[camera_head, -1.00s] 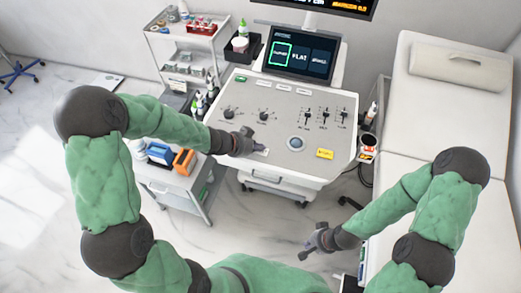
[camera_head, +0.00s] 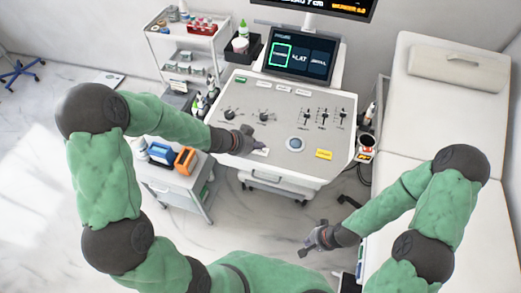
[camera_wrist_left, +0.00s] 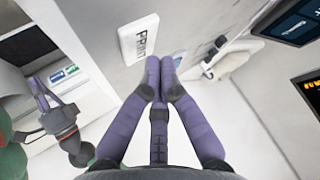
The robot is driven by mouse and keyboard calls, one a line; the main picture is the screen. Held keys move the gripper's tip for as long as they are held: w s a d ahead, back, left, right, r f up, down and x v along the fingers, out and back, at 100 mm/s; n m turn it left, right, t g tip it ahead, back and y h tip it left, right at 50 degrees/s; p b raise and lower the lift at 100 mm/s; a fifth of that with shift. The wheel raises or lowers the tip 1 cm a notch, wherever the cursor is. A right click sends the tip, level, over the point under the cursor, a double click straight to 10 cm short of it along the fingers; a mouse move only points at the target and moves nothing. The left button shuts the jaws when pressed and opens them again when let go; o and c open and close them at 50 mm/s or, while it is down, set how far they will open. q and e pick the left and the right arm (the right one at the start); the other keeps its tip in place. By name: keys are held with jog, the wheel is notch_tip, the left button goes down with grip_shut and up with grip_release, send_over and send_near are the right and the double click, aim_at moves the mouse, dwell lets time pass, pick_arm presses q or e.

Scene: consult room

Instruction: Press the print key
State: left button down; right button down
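The print key is a white rectangular key (camera_wrist_left: 139,38) lettered PRINT in the left wrist view, set in the grey console panel. In the head view the white key (camera_head: 260,152) shows at the panel's front edge, partly covered by my left gripper. My left gripper (camera_head: 252,143) is over that front edge. In the left wrist view its fingertips (camera_wrist_left: 160,72) are together with nothing between them, just beside the key's lower right end; I cannot tell whether they touch the panel. My right gripper (camera_head: 305,249) hangs over the floor, away from the console; its finger state is too small to tell.
The console (camera_head: 290,95) carries knobs, sliders, a round trackball (camera_head: 296,144) and a yellow key (camera_head: 324,154). A tilted screen (camera_head: 299,55) stands behind. A cart (camera_head: 180,175) with blue and orange items is left, an exam bed (camera_head: 415,130) right.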

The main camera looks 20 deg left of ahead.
aim_at(258, 152)
pick_arm(q)
jog(key=shift+r+p, duration=2.6)
jog(key=shift+p, duration=0.2)
jog(key=shift+f, duration=0.1)
